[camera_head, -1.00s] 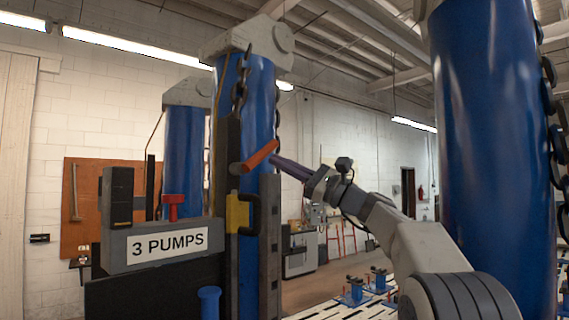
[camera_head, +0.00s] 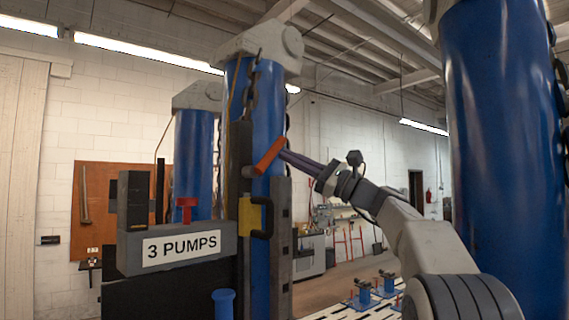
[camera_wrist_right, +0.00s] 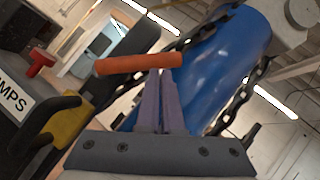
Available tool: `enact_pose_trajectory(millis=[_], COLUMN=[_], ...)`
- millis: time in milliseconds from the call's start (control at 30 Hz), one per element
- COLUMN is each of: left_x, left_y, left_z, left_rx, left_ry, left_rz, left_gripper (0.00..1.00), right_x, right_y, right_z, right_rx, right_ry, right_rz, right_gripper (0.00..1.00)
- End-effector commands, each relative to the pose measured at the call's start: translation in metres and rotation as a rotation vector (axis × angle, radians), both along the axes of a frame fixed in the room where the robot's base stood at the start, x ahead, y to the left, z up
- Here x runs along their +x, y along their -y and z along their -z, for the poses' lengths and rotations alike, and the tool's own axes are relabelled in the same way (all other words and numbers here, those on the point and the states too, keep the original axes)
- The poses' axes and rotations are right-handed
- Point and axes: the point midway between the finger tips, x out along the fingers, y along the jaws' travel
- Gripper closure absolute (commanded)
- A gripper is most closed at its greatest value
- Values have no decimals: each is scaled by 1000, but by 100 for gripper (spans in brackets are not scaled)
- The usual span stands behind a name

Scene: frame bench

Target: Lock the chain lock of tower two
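The blue tower (camera_head: 268,105) with a dark chain (camera_head: 251,85) stands at the centre of the head view. I cannot tell from a label whether it is tower two. An orange-red lever (camera_head: 269,156) sticks out at its front, tilted with its right end up; it also shows in the right wrist view (camera_wrist_right: 122,65). My right gripper (camera_head: 283,154) reaches it from the right. Its purple fingers (camera_wrist_right: 160,78) look closed together, with their tips at the lever's right part. The lever lies across the tips, seemingly touching, not clearly between them. My left gripper is not in view.
A grey box marked "3 PUMPS" (camera_head: 180,250) with a red knob (camera_head: 186,209) stands left of the tower. A yellow block with a black handle (camera_head: 250,217) sits below the lever. Another large blue column (camera_head: 505,150) stands close at right.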

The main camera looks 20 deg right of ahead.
Motion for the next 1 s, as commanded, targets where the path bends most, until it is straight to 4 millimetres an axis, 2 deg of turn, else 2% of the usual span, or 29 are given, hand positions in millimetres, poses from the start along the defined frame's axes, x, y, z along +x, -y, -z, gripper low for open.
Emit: enact_pose_trajectory(millis=[167,600,1000], left_x=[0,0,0], left_y=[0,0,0], left_z=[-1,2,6], left_rx=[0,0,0], left_ry=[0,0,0], left_rz=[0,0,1], left_gripper=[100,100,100], right_x=[-6,-17,-25], right_y=[6,-14,-27], right_z=[-12,-36,-46], right_rx=[0,1,0], right_ry=[2,1,1], right_rz=[14,15,15], right_gripper=[100,100,100])
